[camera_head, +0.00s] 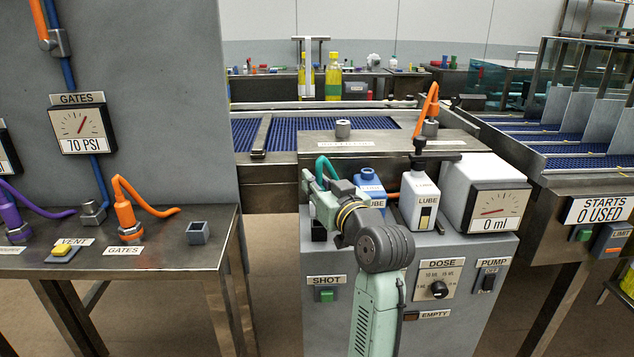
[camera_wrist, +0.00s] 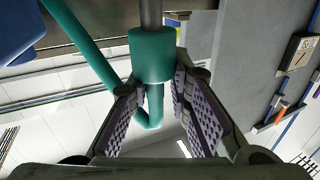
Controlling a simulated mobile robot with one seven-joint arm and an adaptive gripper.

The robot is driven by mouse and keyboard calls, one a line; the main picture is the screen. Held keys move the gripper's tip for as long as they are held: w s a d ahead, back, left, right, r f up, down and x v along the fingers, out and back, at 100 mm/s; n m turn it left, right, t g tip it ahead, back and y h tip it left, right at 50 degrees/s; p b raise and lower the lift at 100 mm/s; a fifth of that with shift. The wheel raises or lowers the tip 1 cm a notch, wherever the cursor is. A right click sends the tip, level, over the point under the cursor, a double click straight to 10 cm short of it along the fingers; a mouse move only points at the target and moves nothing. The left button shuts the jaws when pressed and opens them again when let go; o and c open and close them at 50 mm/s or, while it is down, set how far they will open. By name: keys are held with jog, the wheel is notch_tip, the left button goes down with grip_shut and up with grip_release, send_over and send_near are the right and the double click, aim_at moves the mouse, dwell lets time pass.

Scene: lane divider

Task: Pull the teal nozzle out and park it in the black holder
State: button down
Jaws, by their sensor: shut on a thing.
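My gripper (camera_head: 318,203) is at the left front of the grey lube station in the head view. In the wrist view, its two padded fingers (camera_wrist: 160,98) are shut around the teal nozzle (camera_wrist: 152,55), whose thick collar shows just beyond the fingertips. A grey metal rod meets the collar at the top. A teal hose (camera_wrist: 82,42) loops beside it; in the head view the hose (camera_head: 326,164) arches above my gripper. A black piece (camera_head: 318,230) below my gripper may be the holder, but it is mostly hidden.
A blue bottle (camera_head: 369,183) and a white lube bottle (camera_head: 420,195) stand close right of my gripper. The white dial box (camera_head: 488,192) is farther right. An orange GATES connector (camera_head: 127,215) and a small grey square socket (camera_head: 198,232) sit on the left table.

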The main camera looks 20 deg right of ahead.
jog(key=shift+f+b, duration=1.45)
jog(key=shift+f, duration=0.6)
jog(key=c, duration=1.4)
grip_release()
jog(key=shift+r, duration=0.1)
jog(key=shift+s, duration=0.1)
jog(key=s, duration=0.8)
jog(key=s+d, duration=0.1)
jog(key=s, duration=0.2)
jog(key=shift+s+d, duration=0.1)
jog(key=shift+s, duration=0.3)
